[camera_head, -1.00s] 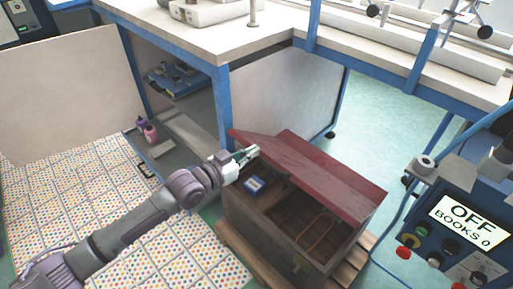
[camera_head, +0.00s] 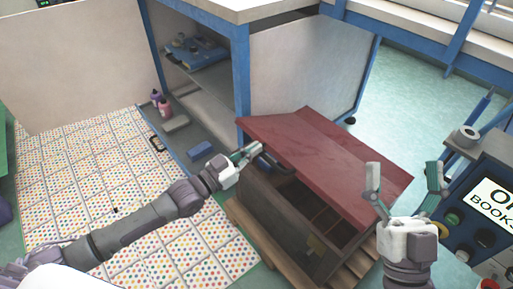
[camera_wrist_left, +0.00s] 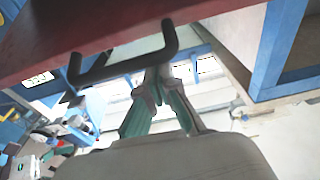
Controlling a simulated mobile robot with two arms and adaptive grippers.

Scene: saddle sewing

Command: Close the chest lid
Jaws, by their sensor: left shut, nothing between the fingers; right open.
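The wooden chest (camera_head: 288,228) stands on a pallet with its dark red lid (camera_head: 330,155) partly open. The lid slopes over the box, and a gap along the near side shows compartments inside. A dark handle (camera_head: 277,165) is at the lid's near left edge; it also shows large in the left wrist view (camera_wrist_left: 125,62). My left gripper (camera_head: 252,150) is shut and empty at the lid's left edge, beside the handle. In the wrist view its fingertips (camera_wrist_left: 158,75) are close to the handle bar; contact is unclear. My right gripper (camera_head: 405,180) is open and empty, right of the lid.
A control panel (camera_head: 480,215) stands at the right, near my right gripper. A workbench with a blue frame (camera_head: 242,75) is behind the chest. Dotted tiles (camera_head: 75,195) cover the left floor.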

